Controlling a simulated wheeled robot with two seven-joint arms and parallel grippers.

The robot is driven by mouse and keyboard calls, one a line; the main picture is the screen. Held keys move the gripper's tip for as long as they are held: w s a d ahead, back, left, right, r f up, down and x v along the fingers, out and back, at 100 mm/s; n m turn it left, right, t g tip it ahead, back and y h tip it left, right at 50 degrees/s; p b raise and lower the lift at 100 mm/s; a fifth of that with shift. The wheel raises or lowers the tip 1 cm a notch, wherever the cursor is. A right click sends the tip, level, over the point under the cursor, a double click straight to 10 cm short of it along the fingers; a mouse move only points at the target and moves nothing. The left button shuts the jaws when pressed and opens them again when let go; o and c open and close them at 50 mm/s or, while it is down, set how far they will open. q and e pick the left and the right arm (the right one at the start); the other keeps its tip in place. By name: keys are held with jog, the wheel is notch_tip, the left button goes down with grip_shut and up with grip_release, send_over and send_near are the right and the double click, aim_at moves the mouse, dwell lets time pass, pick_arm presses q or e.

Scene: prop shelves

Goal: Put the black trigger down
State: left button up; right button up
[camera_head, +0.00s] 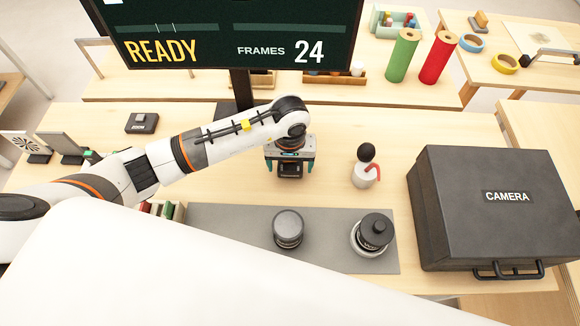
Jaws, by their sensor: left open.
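My left gripper (290,168) points down over the middle of the light wooden table. Its two fingers are apart. A small black object, which looks like the black trigger (290,171), is between the fingers at table level. The gripper hides its upper part, and I cannot tell whether a finger touches it. My right gripper is not in view.
A black camera case (490,225) stands at the right. A grey mat (330,255) holds two dark round lens-like items. A small black box (142,123) lies at the left. A screen (240,35) stands behind.

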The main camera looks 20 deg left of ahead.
aim_at(290, 170)
pick_arm(q)
notch_tip(290, 170, up, 10)
jog(key=b, duration=0.2)
jog(key=shift+s+f, duration=0.15)
jog(key=shift+f, duration=0.05)
dwell(0.4)
